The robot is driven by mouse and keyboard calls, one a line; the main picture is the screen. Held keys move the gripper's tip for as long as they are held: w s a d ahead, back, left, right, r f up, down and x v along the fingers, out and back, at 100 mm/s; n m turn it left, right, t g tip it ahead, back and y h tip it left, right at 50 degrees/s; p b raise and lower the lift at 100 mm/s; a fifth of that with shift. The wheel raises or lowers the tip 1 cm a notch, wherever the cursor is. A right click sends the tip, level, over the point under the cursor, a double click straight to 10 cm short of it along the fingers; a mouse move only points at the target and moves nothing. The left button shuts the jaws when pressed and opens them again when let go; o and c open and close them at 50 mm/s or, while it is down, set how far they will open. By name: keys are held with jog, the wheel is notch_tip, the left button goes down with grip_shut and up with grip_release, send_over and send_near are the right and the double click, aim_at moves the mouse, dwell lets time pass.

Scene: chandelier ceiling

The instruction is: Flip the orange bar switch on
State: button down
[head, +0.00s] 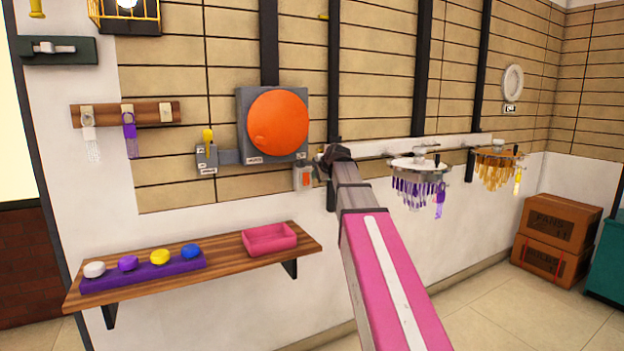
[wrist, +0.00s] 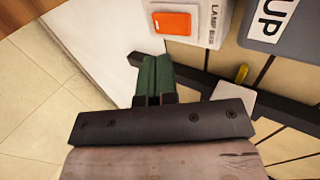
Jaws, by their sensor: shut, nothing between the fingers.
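The orange bar switch (head: 307,178) is a small orange rocker on a pale wall box, low on the wall below the large orange disc. In the wrist view the orange bar (wrist: 172,22) is at the top, on a white plate marked "LAMP". My gripper (head: 329,156) is at the wall, just right of and slightly above the switch in the head view. In the wrist view my gripper's dark green fingers (wrist: 153,58) are together and empty. Their tips point toward the plate, a little below and left of the orange bar. I cannot tell whether they touch anything.
A large orange disc (head: 278,121) on a grey box is above the switch. A yellow-topped switch (head: 207,150) is to its left. A wooden shelf (head: 200,270) with coloured knobs and a pink tray (head: 270,239) is below. Chandeliers (head: 420,185) hang to the right.

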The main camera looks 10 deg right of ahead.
aim_at(307, 183)
jog(key=v, duration=0.7)
jog(key=shift+r, duration=0.1)
jog(key=shift+f+g, duration=0.3)
jog(key=shift+f, duration=0.4)
jog(key=x, duration=0.8)
jog(key=r+x, duration=0.1)
jog(key=x, duration=0.3)
jog(key=shift+w, duration=0.45)
jog(key=shift+w+a+f, duration=0.2)
jog(key=shift+w+a, duration=0.1)
jog(key=shift+w, duration=0.4)
